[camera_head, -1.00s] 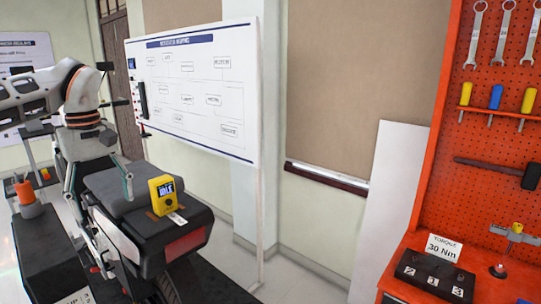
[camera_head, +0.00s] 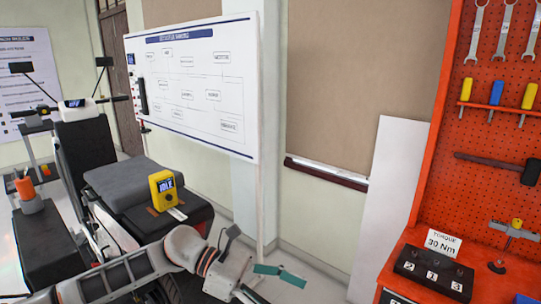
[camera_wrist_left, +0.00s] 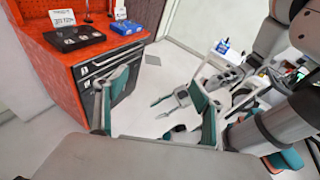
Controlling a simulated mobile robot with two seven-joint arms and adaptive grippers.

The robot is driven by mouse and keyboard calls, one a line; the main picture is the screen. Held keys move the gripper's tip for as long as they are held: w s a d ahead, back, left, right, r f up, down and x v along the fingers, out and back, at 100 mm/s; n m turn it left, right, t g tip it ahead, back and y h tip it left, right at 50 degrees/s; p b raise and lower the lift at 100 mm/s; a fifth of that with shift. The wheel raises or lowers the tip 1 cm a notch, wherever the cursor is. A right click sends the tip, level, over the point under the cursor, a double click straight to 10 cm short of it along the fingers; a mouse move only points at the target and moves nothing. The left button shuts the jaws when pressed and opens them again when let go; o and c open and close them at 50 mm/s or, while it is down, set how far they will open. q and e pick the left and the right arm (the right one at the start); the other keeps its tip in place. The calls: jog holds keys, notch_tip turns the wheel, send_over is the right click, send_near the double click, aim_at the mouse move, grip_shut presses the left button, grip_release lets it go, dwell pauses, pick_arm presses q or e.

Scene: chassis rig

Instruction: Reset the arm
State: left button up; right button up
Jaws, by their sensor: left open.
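My left arm (camera_head: 170,250) comes in low from the left in the head view. Its left gripper (camera_head: 279,273) is at the bottom middle, over the floor, with teal fingertips spread and nothing between them. In the left wrist view, the fingers of this left gripper (camera_wrist_left: 155,115) stand wide apart and empty. A smaller pair of grey and teal fingers (camera_wrist_left: 172,103) shows beyond them, apparently my right gripper; its opening is too small to judge.
A yellow device (camera_head: 163,190) reading IDLE stands on the motorcycle's rear seat (camera_head: 130,182), left of the gripper. An orange workbench (camera_head: 400,250) with a black numbered tray (camera_head: 435,272) stands right. A whiteboard (camera_head: 195,85) is behind. Floor between is clear.

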pick_arm(q)
jog(key=d+r+n+t+h, duration=0.25)
jog(key=d+n+h, duration=0.2)
jog(key=n, duration=0.35)
jog(key=w+a+f+n+t+y, duration=0.25)
jog(key=a+f+n+t, duration=0.45)
jog(key=n, duration=0.6)
jog(key=w+a+f+n+t+y, duration=0.2)
jog(key=a+f+n+t+y, duration=0.15)
jog(key=n+t, duration=0.8)
jog(key=s+a+f+n+g+y, duration=0.1)
jog(key=s+a+f+n+y, duration=0.15)
jog(key=a+f+n, duration=0.35)
jog(key=s+a+f+n+g+y, duration=0.1)
jog(key=a+f+n+y, duration=0.3)
jog(key=f+n, duration=0.25)
jog(key=s+a+f+n+g+y, duration=0.4)
jog(key=s+a+f+n, duration=0.3)
jog(key=s+f, duration=0.8)
jog(key=a, duration=0.3)
jog(key=shift+a+g, duration=0.15)
jog(key=shift+g, duration=0.15)
